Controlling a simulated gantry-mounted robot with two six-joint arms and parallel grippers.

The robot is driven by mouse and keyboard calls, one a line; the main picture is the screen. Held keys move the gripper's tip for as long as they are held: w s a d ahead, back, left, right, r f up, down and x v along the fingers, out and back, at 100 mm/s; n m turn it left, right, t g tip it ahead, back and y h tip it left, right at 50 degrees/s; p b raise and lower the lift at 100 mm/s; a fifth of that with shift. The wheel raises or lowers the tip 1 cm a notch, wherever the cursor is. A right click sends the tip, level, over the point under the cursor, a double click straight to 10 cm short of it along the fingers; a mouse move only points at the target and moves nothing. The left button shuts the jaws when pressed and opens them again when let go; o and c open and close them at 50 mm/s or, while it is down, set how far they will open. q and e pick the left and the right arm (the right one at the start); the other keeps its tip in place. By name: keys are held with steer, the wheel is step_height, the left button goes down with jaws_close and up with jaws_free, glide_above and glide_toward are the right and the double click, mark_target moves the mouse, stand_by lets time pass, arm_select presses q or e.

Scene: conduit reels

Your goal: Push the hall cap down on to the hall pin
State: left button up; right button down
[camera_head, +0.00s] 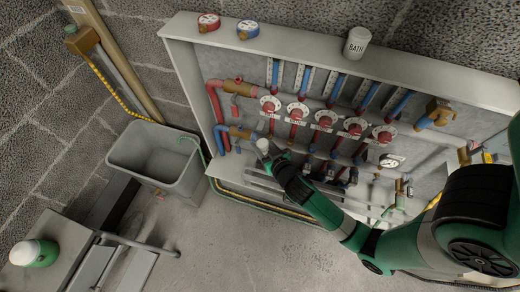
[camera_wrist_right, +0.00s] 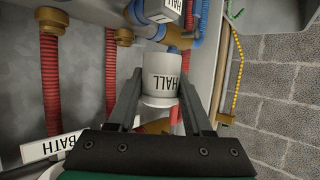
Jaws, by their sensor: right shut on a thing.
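The hall cap (camera_wrist_right: 162,75) is a white cylinder marked HALL with a wider rim. In the right wrist view it sits between the two dark fingers of my right gripper (camera_wrist_right: 157,95), which is shut on it. In the head view the hall cap (camera_head: 262,145) is a small pale shape at the tip of my right gripper (camera_head: 269,156), in front of the lower left of the pipe manifold. A white HALL label (camera_wrist_right: 165,10) shows just beyond the cap in the wrist view. The hall pin cannot be made out. My left gripper is not in view.
A white BATH cap (camera_head: 356,42) and red (camera_head: 208,22) and blue (camera_head: 248,29) gauges stand on the cabinet's top ledge (camera_head: 300,37). Several red valves with dials cross the manifold close to the gripper. A grey tub (camera_head: 158,160) stands left; the floor in front is open.

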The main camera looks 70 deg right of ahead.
mark_target(269, 135)
steer(key=shift+w+d+f+p, duration=0.15)
steer(key=shift+d+p, duration=0.35)
steer(key=shift+d, duration=0.8)
steer(key=shift+w+d+p, duration=0.1)
steer(key=shift+d+p, duration=0.45)
steer(key=shift+d, duration=0.75)
steer(key=shift+w+d+f+p, duration=0.15)
steer(key=shift+d+p, duration=0.35)
steer(key=shift+d, duration=0.8)
steer(key=shift+r, duration=0.1)
steer(key=shift+f+b, duration=0.6)
steer(key=shift+f, duration=0.4)
stand_by(1.0)
steer(key=shift+c, duration=1.2)
jaws_free()
steer(key=p+v, duration=0.3)
steer(key=v, duration=0.8)
steer(key=shift+s+a+r+p, duration=0.1)
steer(key=shift+p, duration=0.2)
steer(key=shift+s+a+r, duration=0.1)
steer(key=shift+s, duration=0.05)
